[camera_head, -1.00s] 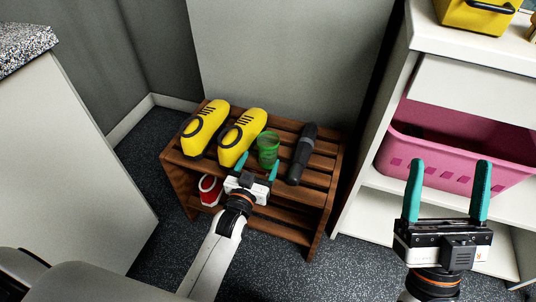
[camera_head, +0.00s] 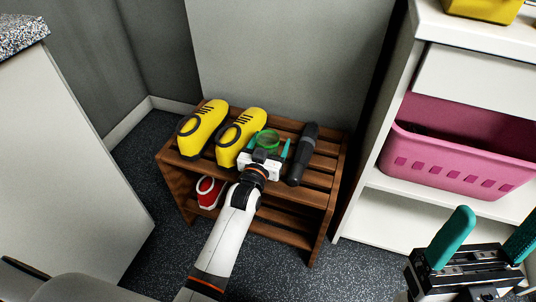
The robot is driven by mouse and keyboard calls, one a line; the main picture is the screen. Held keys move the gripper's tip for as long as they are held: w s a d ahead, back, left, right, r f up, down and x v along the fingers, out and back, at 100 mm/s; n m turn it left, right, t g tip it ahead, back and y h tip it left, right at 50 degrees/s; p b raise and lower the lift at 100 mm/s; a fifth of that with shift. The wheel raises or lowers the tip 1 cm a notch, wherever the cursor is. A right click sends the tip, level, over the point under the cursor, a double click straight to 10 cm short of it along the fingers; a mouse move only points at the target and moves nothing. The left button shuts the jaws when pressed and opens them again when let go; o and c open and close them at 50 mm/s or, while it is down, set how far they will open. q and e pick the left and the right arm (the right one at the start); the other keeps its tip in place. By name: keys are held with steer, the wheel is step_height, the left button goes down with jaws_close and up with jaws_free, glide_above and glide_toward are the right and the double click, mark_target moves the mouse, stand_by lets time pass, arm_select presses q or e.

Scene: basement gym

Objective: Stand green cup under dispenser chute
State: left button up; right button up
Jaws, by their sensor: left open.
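The green cup (camera_head: 267,136) stands on the top slats of a wooden rack (camera_head: 318,199), between a yellow shoe and a dark cylinder. My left gripper (camera_head: 268,147) is open, with its teal fingers on either side of the cup; whether they touch it cannot be told. The gripper body hides the lower part of the cup. My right gripper (camera_head: 497,220) is open and empty at the lower right, in front of the white shelf unit. No dispenser or chute shows.
Two yellow shoes (camera_head: 203,129) stand left of the cup, and the dark cylinder (camera_head: 302,154) lies close on its right. A red and white item (camera_head: 209,191) is on the lower shelf. A pink basket (camera_head: 447,160) sits in the white shelf unit (camera_head: 395,208).

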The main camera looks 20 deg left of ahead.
arm_select(q)
steer(key=c, duration=1.2)
steer(key=shift+o, duration=0.2)
steer(key=shift+r, duration=0.1)
